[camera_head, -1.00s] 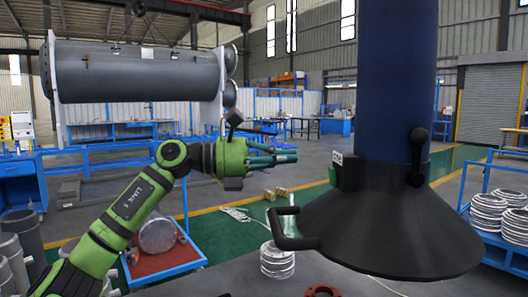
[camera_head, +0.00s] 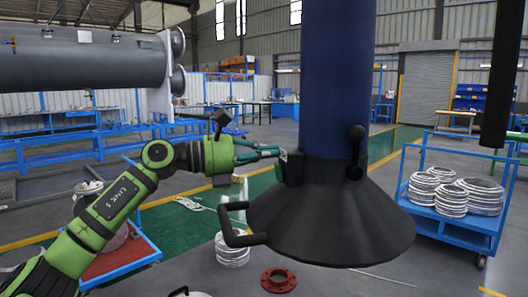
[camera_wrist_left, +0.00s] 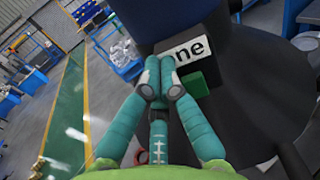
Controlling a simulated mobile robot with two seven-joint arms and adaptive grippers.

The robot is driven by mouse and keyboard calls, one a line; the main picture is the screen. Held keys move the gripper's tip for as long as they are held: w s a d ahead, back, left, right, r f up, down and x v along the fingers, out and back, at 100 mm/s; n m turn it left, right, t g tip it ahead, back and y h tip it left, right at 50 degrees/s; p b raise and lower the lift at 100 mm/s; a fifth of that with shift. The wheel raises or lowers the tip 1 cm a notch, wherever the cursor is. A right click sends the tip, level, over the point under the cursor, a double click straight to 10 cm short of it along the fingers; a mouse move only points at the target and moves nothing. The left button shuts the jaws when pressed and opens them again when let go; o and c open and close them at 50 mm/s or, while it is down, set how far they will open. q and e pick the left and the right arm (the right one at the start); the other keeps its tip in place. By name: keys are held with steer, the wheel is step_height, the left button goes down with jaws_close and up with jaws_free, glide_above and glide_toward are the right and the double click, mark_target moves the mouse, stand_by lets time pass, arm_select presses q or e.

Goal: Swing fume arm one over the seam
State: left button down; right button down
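The fume arm has a thick dark blue tube (camera_head: 340,75) hanging from above and a wide black cone hood (camera_head: 330,220). A bent black handle (camera_head: 236,230) sticks out at the hood's left, and a black lever (camera_head: 356,150) sits on its collar. In the left wrist view a white label (camera_wrist_left: 195,48) ending in "ne" is on a dark block, with a small green piece (camera_wrist_left: 195,85) below it. My left gripper (camera_head: 272,153) is at the collar's left side; its teal fingertips (camera_wrist_left: 158,82) are together, with nothing visible between them. Contact with the block is unclear. My right gripper is out of view. I cannot make out a seam.
A large grey flanged shell (camera_head: 85,65) is at the left on blue stands. A red ring flange (camera_head: 278,280) and stacked metal rings (camera_head: 232,250) are below the hood. A blue cart (camera_head: 450,228) with ring stacks is at the right. A dark vertical post (camera_head: 500,75) hangs at upper right.

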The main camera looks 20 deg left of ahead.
arm_select(q)
steer(key=p, duration=0.3)
glide_toward(326, 145)
steer(key=shift+w+d+r, duration=0.4)
steer(key=shift+d+r, duration=0.25)
steer(key=shift+r, duration=0.05)
steer(key=p+x, duration=0.1)
steer(key=x, duration=0.1)
steer(key=f+p+x, duration=0.1)
steer(key=x, duration=0.2)
steer(key=p+x, duration=0.1)
steer(key=x, duration=0.2)
steer(key=shift+w+a+f, duration=0.15)
steer(key=shift+f, duration=0.05)
steer(key=shift+w+d+f, duration=0.2)
steer(key=shift+d, duration=0.15)
steer(key=shift+s+a, duration=0.1)
steer(key=shift+a, duration=0.05)
